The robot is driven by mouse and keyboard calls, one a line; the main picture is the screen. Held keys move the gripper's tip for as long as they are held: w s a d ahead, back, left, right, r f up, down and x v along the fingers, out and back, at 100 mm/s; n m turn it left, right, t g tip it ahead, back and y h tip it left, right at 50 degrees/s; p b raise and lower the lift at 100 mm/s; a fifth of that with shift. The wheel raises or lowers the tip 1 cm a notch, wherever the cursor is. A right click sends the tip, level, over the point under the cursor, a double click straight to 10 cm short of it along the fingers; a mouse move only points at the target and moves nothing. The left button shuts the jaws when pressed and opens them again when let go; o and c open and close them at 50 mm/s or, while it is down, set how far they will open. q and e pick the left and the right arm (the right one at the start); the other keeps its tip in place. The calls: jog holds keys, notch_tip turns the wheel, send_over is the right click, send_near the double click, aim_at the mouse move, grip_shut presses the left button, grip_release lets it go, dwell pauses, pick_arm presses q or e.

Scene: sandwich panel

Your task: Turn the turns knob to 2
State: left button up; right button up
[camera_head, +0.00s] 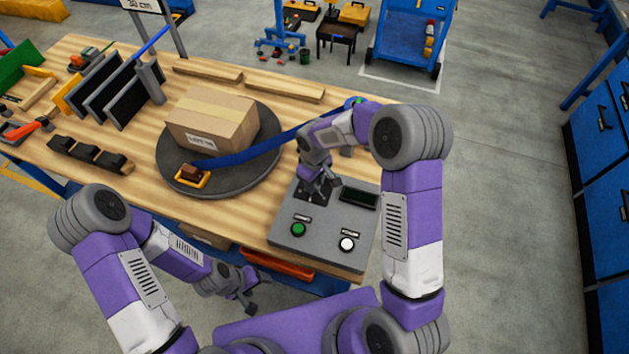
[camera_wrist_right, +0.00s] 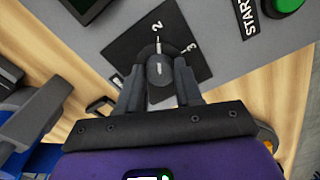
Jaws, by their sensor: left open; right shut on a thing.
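The turns knob (camera_wrist_right: 160,72) is a dark round knob on a black dial plate (camera_wrist_right: 178,48) marked 2 and 3, with another mark partly hidden by a finger. A pale line on its far side points toward the 2. My right gripper (camera_wrist_right: 158,88) is shut on the knob, a finger on each side. In the head view my right gripper (camera_head: 318,187) reaches down onto the grey control panel (camera_head: 322,247) and hides the knob. My left gripper (camera_head: 243,296) is open and empty in front of the table, below its edge.
The panel also has a green start button (camera_head: 298,229), a white button (camera_head: 347,244) and a dark display (camera_head: 358,199). Behind it, a cardboard box (camera_head: 212,119) sits on a round grey turntable (camera_head: 250,178), with a blue strap (camera_head: 244,156) running across beside it.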

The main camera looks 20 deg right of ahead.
dwell(0.3)
jog(key=o, duration=1)
jog(key=shift+o, duration=0.2)
notch_tip(320, 180, up, 8)
jog(key=shift+f+p, duration=0.2)
jog(key=shift+p, duration=0.15)
